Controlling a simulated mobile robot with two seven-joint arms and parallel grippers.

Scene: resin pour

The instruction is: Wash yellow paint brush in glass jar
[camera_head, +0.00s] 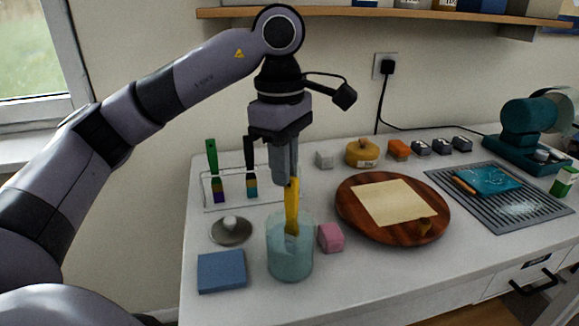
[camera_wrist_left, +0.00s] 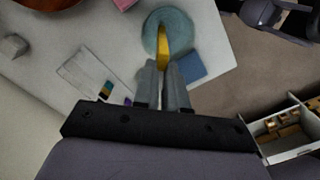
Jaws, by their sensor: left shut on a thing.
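The yellow paint brush (camera_head: 292,200) is upright in my left gripper (camera_head: 286,180), which is shut on its upper handle. Its lower end is inside the glass jar (camera_head: 290,255), a clear jar with bluish liquid near the table's front. The bristles are hard to make out through the glass. In the left wrist view, the yellow brush (camera_wrist_left: 161,40) runs from between the fingers (camera_wrist_left: 166,72) into the round jar (camera_wrist_left: 180,24).
A blue block (camera_head: 221,271) and a pink block (camera_head: 330,237) flank the jar. A metal lid-like disc (camera_head: 231,231) lies at left. A rack (camera_head: 207,204) holds a green and a black brush behind. A round wooden board (camera_head: 352,222) with paper is at right.

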